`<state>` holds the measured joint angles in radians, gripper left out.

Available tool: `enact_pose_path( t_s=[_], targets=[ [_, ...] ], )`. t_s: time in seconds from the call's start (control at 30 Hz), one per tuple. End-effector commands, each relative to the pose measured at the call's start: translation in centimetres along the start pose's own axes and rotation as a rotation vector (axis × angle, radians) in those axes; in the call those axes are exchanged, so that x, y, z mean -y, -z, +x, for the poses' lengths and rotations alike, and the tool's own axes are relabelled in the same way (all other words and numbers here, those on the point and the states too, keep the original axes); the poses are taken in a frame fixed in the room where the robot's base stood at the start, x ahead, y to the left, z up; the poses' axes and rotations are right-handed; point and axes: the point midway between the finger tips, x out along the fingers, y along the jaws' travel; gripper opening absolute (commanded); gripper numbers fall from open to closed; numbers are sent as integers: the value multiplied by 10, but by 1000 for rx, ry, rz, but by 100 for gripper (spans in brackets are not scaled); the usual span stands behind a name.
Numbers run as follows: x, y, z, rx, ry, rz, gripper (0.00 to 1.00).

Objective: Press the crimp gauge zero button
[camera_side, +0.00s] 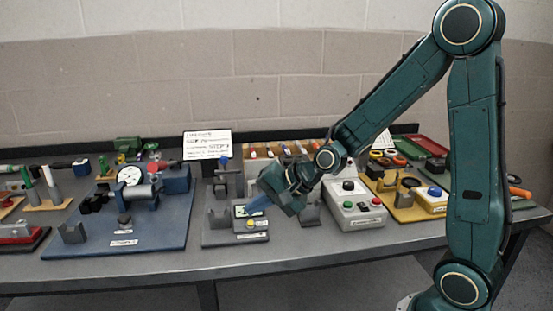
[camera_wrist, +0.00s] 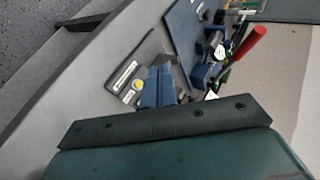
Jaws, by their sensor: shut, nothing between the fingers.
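A small gauge unit on a dark grey base plate (camera_side: 222,238) stands mid-table in the side view. It carries a round yellow button (camera_side: 250,224) with a white label in front of it. The yellow button also shows in the wrist view (camera_wrist: 137,84), just left of the blue fingers. My gripper (camera_side: 249,210) is shut and empty, its blue fingers angled down over the unit, just above and behind the button. In the wrist view my gripper's fingers (camera_wrist: 158,85) are together beside the button. I see no clear contact with the button.
A blue board (camera_side: 150,235) with a dial gauge (camera_side: 131,176) stands to the left. A grey control box (camera_side: 355,212) with black, red and green buttons stands to the right. A yellow tray (camera_side: 400,208) lies beyond it. The table's front strip is clear.

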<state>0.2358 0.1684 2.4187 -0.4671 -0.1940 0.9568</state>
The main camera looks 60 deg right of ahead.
Motion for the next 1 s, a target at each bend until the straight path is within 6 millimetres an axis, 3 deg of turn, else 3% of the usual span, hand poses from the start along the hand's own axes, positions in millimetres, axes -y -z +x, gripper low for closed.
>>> enact_pose_path(
  t_s=[0.7,1.0],
  targets=[
    [-35,34,47,0,-2,2,0],
    [-41,41,56,-1,-1,1,0]
  ],
)
